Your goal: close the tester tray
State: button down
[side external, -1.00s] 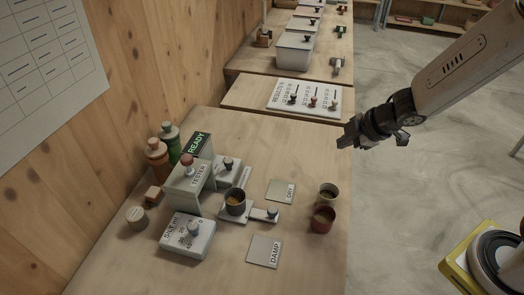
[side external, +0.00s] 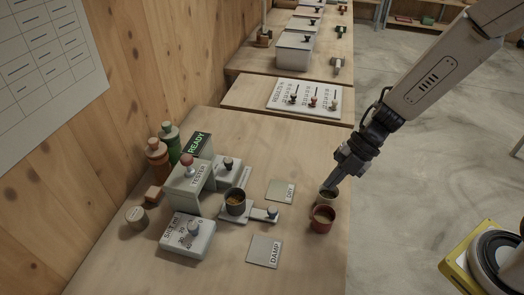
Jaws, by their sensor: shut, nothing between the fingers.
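The tester (side external: 187,186) is a pale box with a red knob on top and a READY sign (side external: 199,143) behind it. Its tray (side external: 232,220) sticks out to the right of the tester, with a small knob handle (side external: 272,212) at its outer end. A dark cup (side external: 235,202) with orange-brown contents stands on the tray. My gripper (side external: 332,184) is shut and empty, pointing down above the grey cup at the table's right edge, right of and above the tray handle. Whether it touches that cup I cannot tell.
A grey cup (side external: 327,199) and a red cup (side external: 321,222) stand near the right edge. Flat plates marked DRY (side external: 281,191) and DAMP (side external: 264,252) lie beside the tray. Two bottles (side external: 158,157) stand behind.

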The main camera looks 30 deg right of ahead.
aim_at(241, 197)
jog(key=shift+a+f, duration=0.15)
jog(key=x, duration=1)
jog(key=shift+w+a, duration=0.7)
jog(key=shift+w, duration=0.1)
jog(key=shift+w+a, duration=0.55)
jog(key=shift+w, duration=0.05)
jog(key=shift+w+a, duration=0.1)
jog(key=w+a, duration=0.7)
jog(key=a, duration=0.1)
jog(key=shift+w, duration=0.4)
jog(key=shift+r, duration=0.25)
